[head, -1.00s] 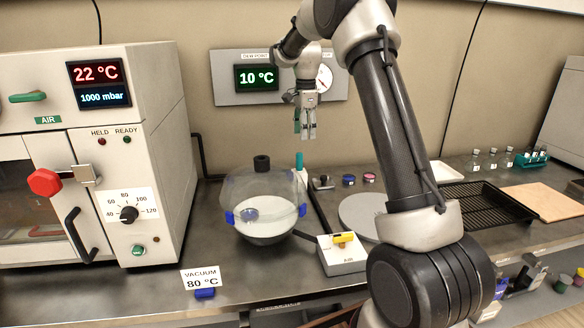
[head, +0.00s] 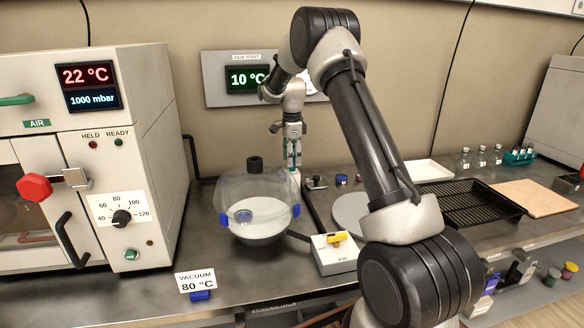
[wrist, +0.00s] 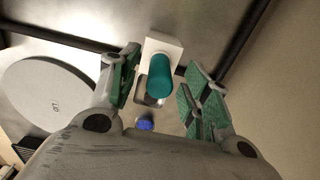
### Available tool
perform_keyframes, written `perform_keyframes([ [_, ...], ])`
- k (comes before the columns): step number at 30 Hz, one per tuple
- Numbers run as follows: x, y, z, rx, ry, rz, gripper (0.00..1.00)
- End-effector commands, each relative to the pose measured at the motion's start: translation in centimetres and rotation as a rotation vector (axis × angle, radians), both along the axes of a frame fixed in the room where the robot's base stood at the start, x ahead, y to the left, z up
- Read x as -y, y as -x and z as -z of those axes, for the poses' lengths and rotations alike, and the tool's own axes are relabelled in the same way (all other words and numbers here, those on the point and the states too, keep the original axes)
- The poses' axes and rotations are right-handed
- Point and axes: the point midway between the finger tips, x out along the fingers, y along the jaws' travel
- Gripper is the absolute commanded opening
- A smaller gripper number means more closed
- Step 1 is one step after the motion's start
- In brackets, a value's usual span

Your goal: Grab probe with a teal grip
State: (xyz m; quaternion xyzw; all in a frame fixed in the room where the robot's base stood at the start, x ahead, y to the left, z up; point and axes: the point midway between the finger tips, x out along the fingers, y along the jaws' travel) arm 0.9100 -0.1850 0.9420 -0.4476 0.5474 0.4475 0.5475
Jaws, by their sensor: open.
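The probe's teal grip (wrist: 160,76) points up toward the wrist camera and stands in a white block (wrist: 163,46). In the wrist view it lies between my open fingers, with a gap on both sides. My gripper (head: 292,163) points down at the back of the bench, just behind the clear vessel. It also shows in the wrist view (wrist: 161,68), with green pads on its fingers. In the head view the gripper overlaps the grip, so the grip is hard to make out. How far the fingertips reach down beside it I cannot tell.
A clear domed vessel (head: 256,206) with blue clips stands in front of my gripper. A grey disc (head: 350,206), small blue-lidded pots (head: 341,180) and a black rack (head: 465,203) lie to the right. The oven (head: 120,150) stands left; the dew point panel (head: 226,85) is on the wall behind.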

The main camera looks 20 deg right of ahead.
Motion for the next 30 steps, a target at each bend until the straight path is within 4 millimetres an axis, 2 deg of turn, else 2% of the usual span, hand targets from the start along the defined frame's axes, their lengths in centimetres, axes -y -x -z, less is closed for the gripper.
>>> perform_keyframes([
  [1, 0.0, 0.0, 0.0, 0.0, 0.0, 0.0, 0.48],
  [9, 0.0, 0.0, 0.0, 0.0, 0.0, 0.0, 0.0],
  [17, 0.0, 0.0, -0.1, 0.0, 0.0, 0.0, 0.0],
  [20, 0.0, 0.0, -0.7, 0.002, 0.0, 0.0, 0.0],
  [23, 0.0, -0.1, -2.2, 0.004, 0.001, 0.0, 0.0],
  [30, 0.0, 0.0, -7.3, 0.003, 0.001, 0.0, 0.0],
])
